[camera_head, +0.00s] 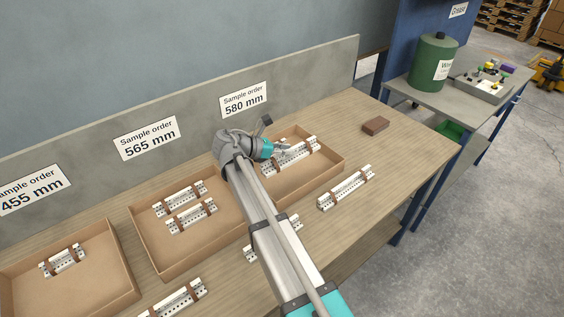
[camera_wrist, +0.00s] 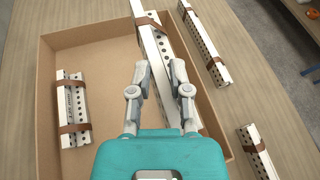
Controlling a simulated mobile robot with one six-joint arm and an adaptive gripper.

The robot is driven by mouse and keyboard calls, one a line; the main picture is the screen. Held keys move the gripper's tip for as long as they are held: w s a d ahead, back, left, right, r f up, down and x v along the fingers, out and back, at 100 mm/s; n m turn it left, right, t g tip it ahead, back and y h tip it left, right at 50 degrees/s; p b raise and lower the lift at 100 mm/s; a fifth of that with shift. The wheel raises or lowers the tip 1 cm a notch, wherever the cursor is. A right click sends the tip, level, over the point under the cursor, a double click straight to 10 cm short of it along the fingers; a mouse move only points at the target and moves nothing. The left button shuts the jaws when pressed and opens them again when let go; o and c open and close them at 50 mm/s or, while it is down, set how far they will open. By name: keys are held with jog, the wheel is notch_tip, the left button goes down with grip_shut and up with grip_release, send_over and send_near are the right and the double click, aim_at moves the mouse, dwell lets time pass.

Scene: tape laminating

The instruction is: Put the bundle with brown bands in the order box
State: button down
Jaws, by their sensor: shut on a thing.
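A long white perforated bundle with brown bands (camera_wrist: 167,46) is between the fingers of my gripper (camera_wrist: 160,72) in the wrist view. My gripper is shut on it. The bundle is over the front part of the cardboard order box below the 580 mm sign (camera_head: 334,170), and its far end overlaps the box's rim in the wrist view (camera_wrist: 76,37). In the head view the held bundle (camera_head: 300,151) shows beside my gripper (camera_head: 281,150). I cannot tell whether it touches the box floor. A shorter brown-banded bundle (camera_wrist: 72,110) lies in the same box at the left.
A long bundle (camera_head: 346,188) and a shorter one (camera_head: 294,224) lie on the table in front. Another lies at the front left (camera_head: 175,300). The 565 mm box (camera_head: 150,245) holds two bundles; the left box (camera_head: 95,231) holds one.

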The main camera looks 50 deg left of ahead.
jog(key=w+a+f+b, duration=0.1)
jog(key=f, duration=0.1)
jog(key=w+a+f+b, duration=0.1)
jog(key=a+f+b, duration=0.1)
jog(key=w+a+f+b, duration=0.1)
jog(key=a+f+b, duration=0.1)
jog(key=shift+w+a, duration=0.2)
jog(key=shift+w, duration=0.1)
jog(key=shift+w+a+f+b, duration=0.15)
jog(key=shift+a+f+b, duration=0.1)
jog(key=shift+f+b, duration=0.35)
jog(key=shift+w+a+f+b, duration=0.1)
jog(key=shift+a+f+b, duration=0.1)
jog(key=shift+b, duration=0.25)
jog(key=shift+d+f+b, duration=0.15)
jog(key=shift+f+b, duration=1.05)
jog(key=shift+f, duration=0.05)
jog(key=shift+f, duration=0.1)
jog(key=c, duration=0.6)
grip_release()
jog(key=shift+o, duration=0.2)
